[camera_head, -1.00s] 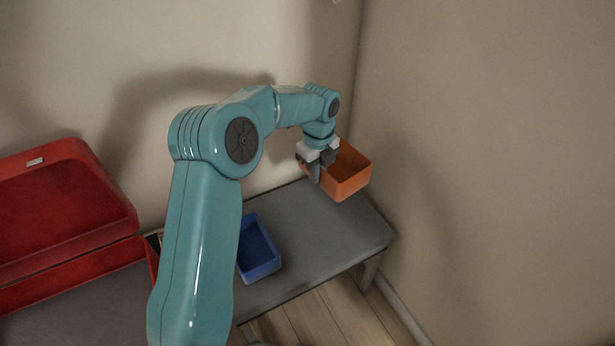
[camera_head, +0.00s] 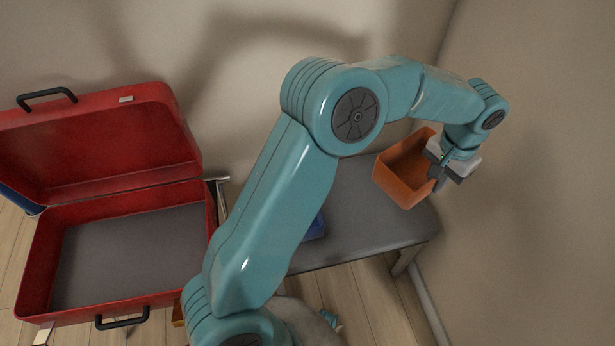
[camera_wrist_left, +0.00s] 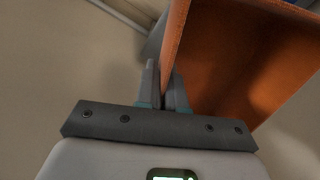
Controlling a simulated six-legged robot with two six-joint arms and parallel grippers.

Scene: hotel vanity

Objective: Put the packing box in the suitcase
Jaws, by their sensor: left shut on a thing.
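An orange open-topped box (camera_head: 402,172) is in the head view, raised above the right part of the grey bench. My left gripper (camera_head: 443,174) is shut on the wall of the orange box. In the left wrist view the two fingers (camera_wrist_left: 165,88) pinch one wall of the orange box (camera_wrist_left: 235,60). The red suitcase (camera_head: 120,303) lies open at the left, its lid (camera_head: 95,150) tilted back toward the wall. The part of its grey floor that shows is empty. My right gripper is not in view.
The grey bench (camera_head: 360,220) stands against the wall. A blue box (camera_head: 316,228) on it is mostly hidden behind my left arm. A side wall is close to the right of my left gripper. Wooden floor shows in front of the bench.

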